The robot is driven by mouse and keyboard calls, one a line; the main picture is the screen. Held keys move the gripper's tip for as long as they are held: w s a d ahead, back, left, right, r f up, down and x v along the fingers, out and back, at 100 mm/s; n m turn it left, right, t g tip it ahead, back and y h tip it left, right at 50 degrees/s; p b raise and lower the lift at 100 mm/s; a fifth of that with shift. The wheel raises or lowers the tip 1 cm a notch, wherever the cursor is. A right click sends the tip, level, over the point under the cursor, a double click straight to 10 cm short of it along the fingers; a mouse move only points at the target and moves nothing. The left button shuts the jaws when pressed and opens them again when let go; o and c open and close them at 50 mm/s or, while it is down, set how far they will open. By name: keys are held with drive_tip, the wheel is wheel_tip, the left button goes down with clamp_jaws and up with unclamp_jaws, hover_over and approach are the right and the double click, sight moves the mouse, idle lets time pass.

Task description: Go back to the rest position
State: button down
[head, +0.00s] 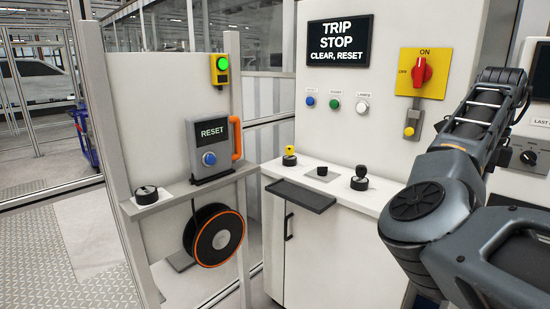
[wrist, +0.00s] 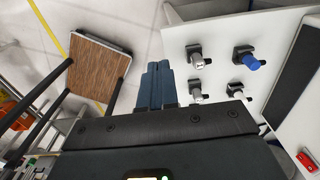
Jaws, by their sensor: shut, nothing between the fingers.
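My arm (head: 435,190) rises at the right of the head view, bent at the elbow, and its upper part reaches right in front of the white cabinet. My gripper is not visible there. In the wrist view my gripper (wrist: 154,84) is at the middle, its two blue-grey fingers together and shut, with nothing held. The fingers point away over the floor, between a wood-topped stool (wrist: 98,68) and a white panel (wrist: 222,28). They appear apart from both.
The white panel bears several knobs, one a blue knob (wrist: 255,64). A red switch (wrist: 307,162) is at lower right. In the head view, a RESET box (head: 212,148), a cable reel (head: 218,239) and a black shelf (head: 300,196) stand left of my arm. A yellow switch plate (head: 436,68) is behind it.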

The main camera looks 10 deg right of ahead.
drive_tip(key=s+d+f+n+t+h, duration=0.1)
drive_tip(key=s+d+f+n+h, duration=0.2)
drive_tip(key=f, duration=0.3)
drive_tip(key=s+d+f+n+t+h, duration=0.1)
drive_tip(key=s+d+f+n+h, duration=0.2)
drive_tip(key=f, duration=0.4)
drive_tip(key=s+d+f+n+h, duration=0.3)
drive_tip(key=s+f, duration=0.1)
drive_tip(key=f, duration=0.2)
drive_tip(key=shift+s+d+f+n+t+h, duration=0.2)
drive_tip(key=shift+s+f+n+t+h, duration=0.1)
drive_tip(key=shift+n+t, duration=0.1)
drive_tip(key=s+a+f+n+t+y, duration=0.3)
drive_tip(key=s+a+n+t, duration=0.2)
drive_tip(key=s+a+n, duration=0.45)
drive_tip(key=s+a+f+n+t+y, duration=0.4)
drive_tip(key=s+a+n, duration=0.3)
drive_tip(key=s+a, duration=0.55)
drive_tip(key=s+a+r+n+t+y, duration=0.2)
drive_tip(key=s+a+r, duration=0.9)
drive_tip(key=s+a, duration=0.2)
drive_tip(key=shift+a+r+t+y, duration=0.15)
drive_tip(key=shift+a+t+y, duration=0.25)
drive_tip(key=shift+a, duration=0.65)
